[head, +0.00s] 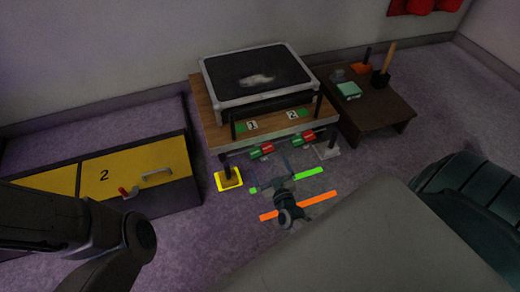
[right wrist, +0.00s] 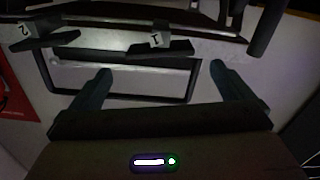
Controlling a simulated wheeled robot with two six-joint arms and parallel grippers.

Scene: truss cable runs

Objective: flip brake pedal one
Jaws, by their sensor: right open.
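The label 1 (head: 252,125) and label 2 (head: 293,115) sit on the front of the wooden stand (head: 213,112). In the right wrist view they appear upside down, with a dark paddle (right wrist: 150,51) by label 1 and another dark paddle (right wrist: 45,43) by label 2. I take the paddle by label 1 to be brake pedal one. My right gripper (head: 283,177) is in front of the stand, low over the floor. In the right wrist view its fingers (right wrist: 160,72) are open and empty, apart from the paddle. My left gripper is out of view; only dark arm links show.
Red and green cylinders (head: 262,150) are under the stand's front edge. A yellow-edged base (head: 229,181) stands at its front left. A cabinet with yellow fronts (head: 135,165) is left, a low dark table (head: 372,110) right. Green (head: 258,188) and orange (head: 318,199) bars show near my gripper.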

